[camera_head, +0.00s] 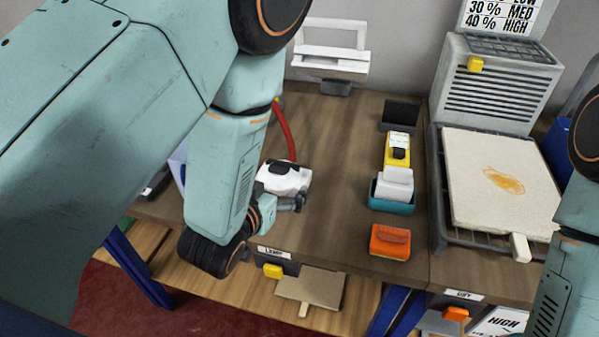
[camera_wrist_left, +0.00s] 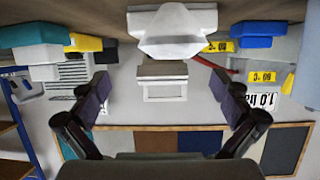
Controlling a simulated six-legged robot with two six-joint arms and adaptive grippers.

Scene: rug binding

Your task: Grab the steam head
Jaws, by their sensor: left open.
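The steam head (camera_head: 284,177) is a white and black unit with a red hose rising behind it, on the wooden table. In the left wrist view, which looks upside down, a white body that appears to be the steam head (camera_wrist_left: 175,30) is at top centre. My left gripper (camera_head: 288,204) is at the near side of the steam head, partly hidden by my wrist. Its two dark fingers are spread wide in the left wrist view (camera_wrist_left: 164,90), with nothing held between them. My right arm shows at the right edge, but its gripper is out of frame.
A white stand (camera_head: 330,62) is at the back. An orange block (camera_head: 389,242), a teal tray (camera_head: 392,204) with a white block, and a yellow item (camera_head: 397,150) line the table's middle. A cream pad (camera_head: 500,180) lies on a dark rack at right. Bare wood separates the steam head from the row.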

